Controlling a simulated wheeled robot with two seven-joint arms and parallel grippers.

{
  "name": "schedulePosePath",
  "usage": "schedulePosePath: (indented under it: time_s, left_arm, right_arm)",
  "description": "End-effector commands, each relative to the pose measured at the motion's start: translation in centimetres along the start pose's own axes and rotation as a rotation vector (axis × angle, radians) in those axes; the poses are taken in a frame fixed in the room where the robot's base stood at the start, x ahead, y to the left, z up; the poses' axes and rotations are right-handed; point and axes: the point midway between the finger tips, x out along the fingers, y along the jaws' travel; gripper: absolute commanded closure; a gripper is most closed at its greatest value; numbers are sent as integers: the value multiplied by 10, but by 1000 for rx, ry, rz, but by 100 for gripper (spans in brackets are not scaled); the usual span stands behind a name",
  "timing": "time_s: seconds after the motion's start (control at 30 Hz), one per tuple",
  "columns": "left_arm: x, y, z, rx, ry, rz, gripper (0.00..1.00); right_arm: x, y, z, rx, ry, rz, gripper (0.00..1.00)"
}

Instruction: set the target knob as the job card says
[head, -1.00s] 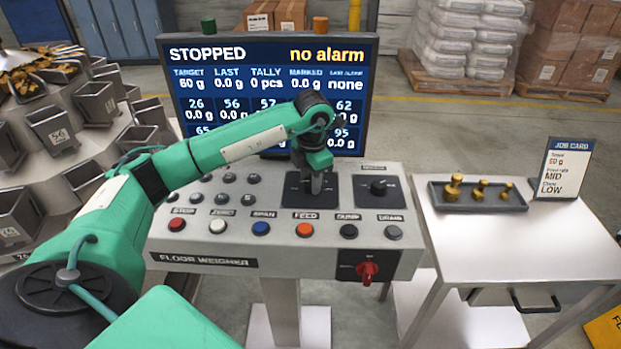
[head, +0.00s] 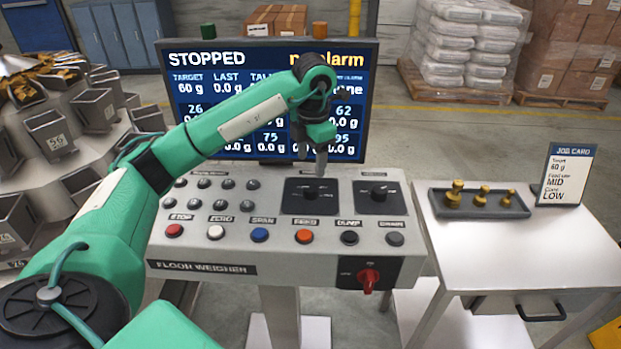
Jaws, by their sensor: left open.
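The floor weigher console (head: 200,268) carries two dark knobs on black plates. The left knob (head: 310,193) sits below my left gripper, and the right knob (head: 379,190) is beside it; their labels are too small to read. My left gripper (head: 312,160) is open and empty, fingers pointing down, just above the left knob and apart from it. The screen (head: 215,57) reads STOPPED, target 60 g; my arm covers part of it. The job card (head: 566,172) on the side table reads target 60 g, with MID and LOW below. My right gripper is not in view.
A row of buttons, among them the red stop button (head: 174,231), lines the console's front, above a red rotary switch (head: 368,278). A tray (head: 480,210) of brass weights lies on the side table (head: 520,250). Weigher buckets (head: 50,135) stand at left.

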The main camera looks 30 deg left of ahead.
Motion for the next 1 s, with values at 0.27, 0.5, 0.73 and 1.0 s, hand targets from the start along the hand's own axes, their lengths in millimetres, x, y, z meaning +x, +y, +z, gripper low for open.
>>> schedulePosePath:
  time_s: [0.27,0.5,0.73,1.0]
  left_arm:
    - [-42,1,0,-2,-2,3,42]
    - [-54,1,0,-2,0,1,42]
    - [-56,0,0,-2,1,0,42]
    - [-56,1,0,-1,0,0,42]
  right_arm:
    - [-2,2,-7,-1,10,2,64]
    - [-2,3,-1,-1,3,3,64]
    - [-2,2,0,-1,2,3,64]
    - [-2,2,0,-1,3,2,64]
